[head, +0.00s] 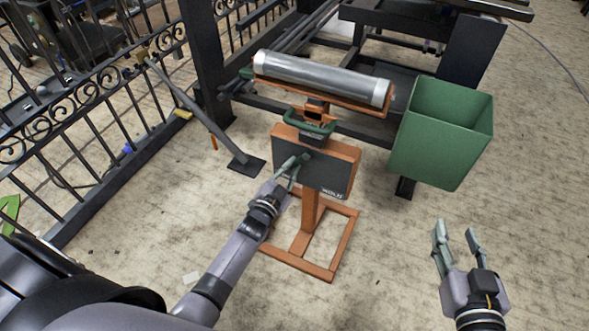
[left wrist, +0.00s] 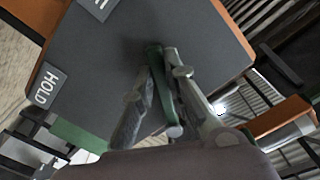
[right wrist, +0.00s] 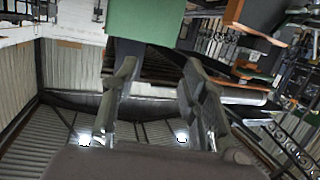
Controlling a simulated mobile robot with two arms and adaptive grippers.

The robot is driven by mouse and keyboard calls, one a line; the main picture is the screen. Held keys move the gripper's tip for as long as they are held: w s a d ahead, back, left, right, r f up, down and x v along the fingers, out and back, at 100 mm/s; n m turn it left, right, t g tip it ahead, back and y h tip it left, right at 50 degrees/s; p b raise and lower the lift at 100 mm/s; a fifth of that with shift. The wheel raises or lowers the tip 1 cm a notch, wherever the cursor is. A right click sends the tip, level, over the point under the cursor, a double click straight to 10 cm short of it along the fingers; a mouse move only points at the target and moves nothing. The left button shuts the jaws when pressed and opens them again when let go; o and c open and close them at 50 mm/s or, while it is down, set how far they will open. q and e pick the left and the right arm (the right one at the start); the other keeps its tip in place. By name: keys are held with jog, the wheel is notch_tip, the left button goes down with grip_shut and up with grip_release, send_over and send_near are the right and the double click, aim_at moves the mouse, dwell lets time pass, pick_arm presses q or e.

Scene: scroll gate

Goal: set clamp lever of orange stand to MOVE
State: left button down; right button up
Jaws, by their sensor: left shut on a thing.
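The orange stand (head: 311,205) stands on the floor with a metal roller (head: 320,77) on top and a dark panel (head: 330,172) on its front. The panel has a HOLD label (left wrist: 46,85); a second label (left wrist: 98,6) is cut off at the top edge of the left wrist view. My left gripper (head: 298,163) is shut on the green clamp lever (left wrist: 160,85), in front of the panel. The fingers hide part of the lever, and its exact setting is hard to tell. My right gripper (head: 456,232) is open and empty, away from the stand.
A green bin (head: 440,135) is right of the stand. A green handle (head: 308,123) sits under the roller. Black ornamental fencing (head: 110,110) with a slanted brace (head: 205,118) stands left. Dark frame beams are behind. Floor at the lower right is clear.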

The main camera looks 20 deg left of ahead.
pick_arm(q)
jog(key=shift+a+r+m, duration=0.1)
jog(key=shift+a+m, duration=0.1)
jog(key=shift+m, duration=0.1)
pick_arm(e)
jog(key=shift+s+d+f+g, duration=0.2)
jog(key=shift+f+g, duration=0.2)
jog(key=shift+f, duration=0.2)
pick_arm(q)
jog(key=c, duration=1.6)
grip_release()
jog(key=s, duration=1.2)
jog(key=shift+a, duration=0.2)
jog(key=shift+r, duration=0.1)
